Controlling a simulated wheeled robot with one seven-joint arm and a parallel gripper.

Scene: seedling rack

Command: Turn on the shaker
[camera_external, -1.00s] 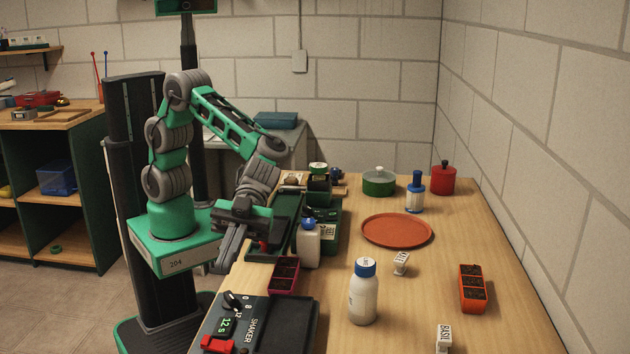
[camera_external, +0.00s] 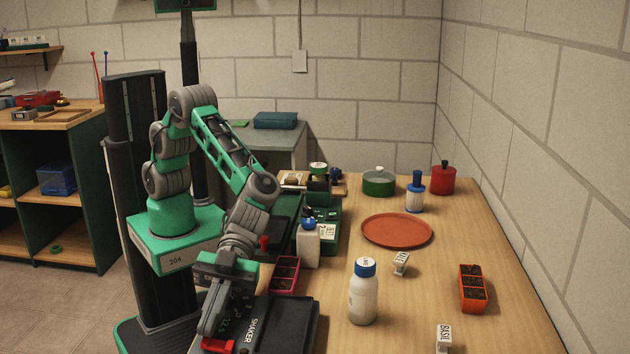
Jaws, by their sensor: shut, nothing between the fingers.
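The shaker (camera_external: 283,325) is a dark box with a flat black top and the word SHAKER on its panel, at the table's near left corner. Its red switch (camera_external: 217,346) sits low on the panel, partly hidden. A green-lit display on the panel is partly covered, and its dial is mostly hidden behind my gripper. My gripper (camera_external: 207,331) is shut and empty, pointing down over the left side of the panel, with its tips close to the red switch. I cannot tell whether they touch it, or which way the switch is set.
Just behind the shaker is a pink seedling tray (camera_external: 285,273). A white bottle with a blue cap (camera_external: 363,295) stands to its right. Farther back are a smaller blue-topped bottle (camera_external: 308,246) and an orange round tray (camera_external: 397,230).

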